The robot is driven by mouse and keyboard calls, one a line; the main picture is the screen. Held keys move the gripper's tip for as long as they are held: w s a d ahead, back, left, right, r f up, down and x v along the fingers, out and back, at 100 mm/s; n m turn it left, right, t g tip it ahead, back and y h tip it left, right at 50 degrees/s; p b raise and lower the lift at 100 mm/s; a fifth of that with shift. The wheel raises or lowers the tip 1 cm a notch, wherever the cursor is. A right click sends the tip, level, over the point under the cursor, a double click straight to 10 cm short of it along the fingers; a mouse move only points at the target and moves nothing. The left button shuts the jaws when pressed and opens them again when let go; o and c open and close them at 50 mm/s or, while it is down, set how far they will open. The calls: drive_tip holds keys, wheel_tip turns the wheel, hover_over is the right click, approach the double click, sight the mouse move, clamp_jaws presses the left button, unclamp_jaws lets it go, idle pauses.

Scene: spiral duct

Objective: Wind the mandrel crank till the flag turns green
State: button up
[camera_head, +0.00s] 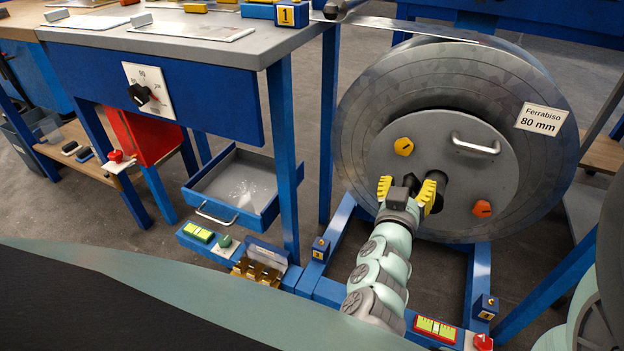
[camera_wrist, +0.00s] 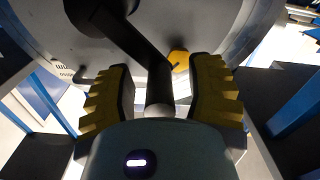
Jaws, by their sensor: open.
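The large grey spiral-duct reel with its round plate (camera_head: 450,165) stands upright at the right in the head view. The dark crank arm (camera_wrist: 135,45) crosses the top of the wrist view and ends in a dark grip (camera_wrist: 159,88). My gripper (camera_head: 408,185), with yellow ribbed fingers, is in front of the plate. In the wrist view the fingers of my gripper (camera_wrist: 161,85) are open on either side of the grip, with gaps at both sides. In the head view my gripper hides much of the crank. I cannot make out a flag for certain.
A yellow knob (camera_head: 403,146), an orange knob (camera_head: 482,208) and a silver handle (camera_head: 475,144) stick out of the plate near my gripper. A blue frame (camera_head: 335,235) surrounds the reel's foot. An open drawer (camera_head: 250,190) and a workbench (camera_head: 180,90) are at the left.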

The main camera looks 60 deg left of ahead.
drive_tip(key=shift+c, duration=0.2)
clamp_jaws()
idle(0.3)
